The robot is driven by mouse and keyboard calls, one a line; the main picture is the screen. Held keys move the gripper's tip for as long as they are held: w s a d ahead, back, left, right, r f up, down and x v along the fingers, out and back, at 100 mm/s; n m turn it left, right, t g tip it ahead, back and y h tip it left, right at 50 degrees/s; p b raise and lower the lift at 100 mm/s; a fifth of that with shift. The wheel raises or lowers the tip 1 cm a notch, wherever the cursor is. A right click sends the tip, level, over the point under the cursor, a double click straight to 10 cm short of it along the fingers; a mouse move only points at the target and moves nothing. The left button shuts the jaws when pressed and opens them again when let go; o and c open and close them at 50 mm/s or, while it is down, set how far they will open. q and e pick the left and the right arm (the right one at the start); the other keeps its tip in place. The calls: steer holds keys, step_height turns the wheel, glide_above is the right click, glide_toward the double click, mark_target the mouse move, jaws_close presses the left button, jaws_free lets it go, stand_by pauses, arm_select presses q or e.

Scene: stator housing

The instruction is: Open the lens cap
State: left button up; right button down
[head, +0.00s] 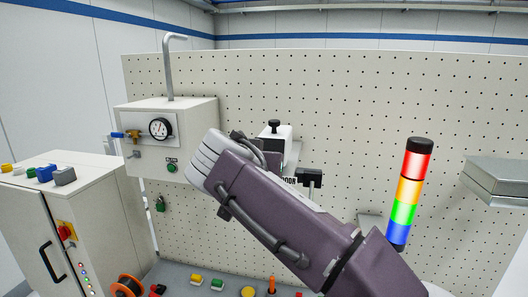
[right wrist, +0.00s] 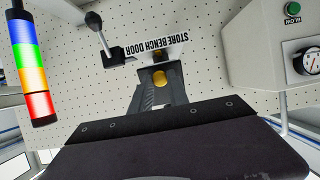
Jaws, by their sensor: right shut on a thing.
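My right gripper (right wrist: 160,86) reaches toward the pegboard, its dark fingers closed around a small yellow round piece (right wrist: 160,76). This piece sits at the end of a fixture below the "STORE BENCH DOOR" label; I cannot tell for sure whether it is the lens cap. In the head view my right wrist hides the fingertips and the held piece. A white block with a black knob (head: 274,129) shows just behind the wrist. No other lens cap can be made out. My left gripper is not in view.
A black lever block (head: 309,177) is on the pegboard, right of my wrist. A gauge box (head: 187,114) stands to the left, a coloured signal tower (head: 409,192) to the right. A white cabinet (head: 75,215) and a bench with small coloured parts (head: 217,284) lie below.

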steer(key=shift+s+r+g, duration=0.25)
steer(key=shift+r+g, duration=0.65)
steer(key=shift+g, duration=0.1)
steer(key=shift+y, duration=0.4)
steer(key=c, duration=1.3)
jaws_free()
steer(key=shift+f, duration=0.1)
steer(key=shift+o, duration=0.2)
